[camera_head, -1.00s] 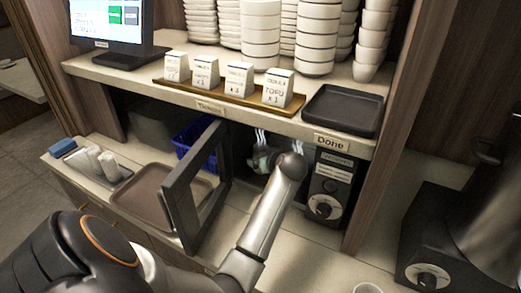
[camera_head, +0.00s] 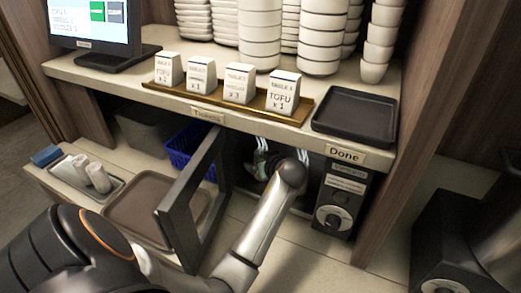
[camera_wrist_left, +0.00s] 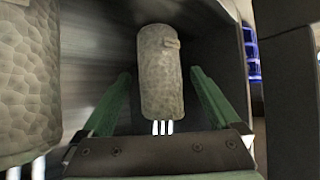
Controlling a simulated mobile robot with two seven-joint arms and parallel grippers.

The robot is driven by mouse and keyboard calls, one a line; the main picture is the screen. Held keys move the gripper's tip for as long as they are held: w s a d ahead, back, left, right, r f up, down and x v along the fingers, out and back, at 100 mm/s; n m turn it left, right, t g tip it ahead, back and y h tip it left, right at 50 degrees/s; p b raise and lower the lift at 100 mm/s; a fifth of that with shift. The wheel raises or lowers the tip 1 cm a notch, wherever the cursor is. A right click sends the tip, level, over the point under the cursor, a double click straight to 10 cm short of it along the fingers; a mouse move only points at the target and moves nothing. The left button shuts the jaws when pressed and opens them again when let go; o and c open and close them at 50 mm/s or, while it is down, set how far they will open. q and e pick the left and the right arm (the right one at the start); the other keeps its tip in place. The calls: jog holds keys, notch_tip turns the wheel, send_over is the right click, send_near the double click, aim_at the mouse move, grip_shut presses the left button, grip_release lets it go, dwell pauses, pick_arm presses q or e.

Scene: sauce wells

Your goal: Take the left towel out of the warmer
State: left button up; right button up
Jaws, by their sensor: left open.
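The warmer (camera_head: 341,203) stands under the shelf with its dark-framed door (camera_head: 188,205) swung open to the left. My left arm reaches into its dark opening, and my left gripper (camera_head: 262,163) is mostly hidden behind my wrist there. In the left wrist view, a pale rolled towel (camera_wrist_left: 160,75) lies between the two green fingers of my left gripper (camera_wrist_left: 158,85), with a gap on both sides. The fingers are open. A second towel (camera_wrist_left: 28,75) is close at the left edge of that view. Metal rack wires show beneath both. My right gripper is not in view.
A brown tray (camera_head: 150,205) lies left of the door, and a grey tray (camera_head: 68,170) with white rolls is further left. A blue basket (camera_head: 180,160) stands behind the door. The shelf above (camera_head: 215,112) holds ticket cards, bowls and a black tray (camera_head: 357,115).

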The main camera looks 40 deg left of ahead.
pick_arm(q)
jog(key=shift+w+a+f, duration=0.1)
jog(key=shift+a, duration=0.1)
jog(key=c, duration=1.5)
jog(key=shift+o, duration=0.2)
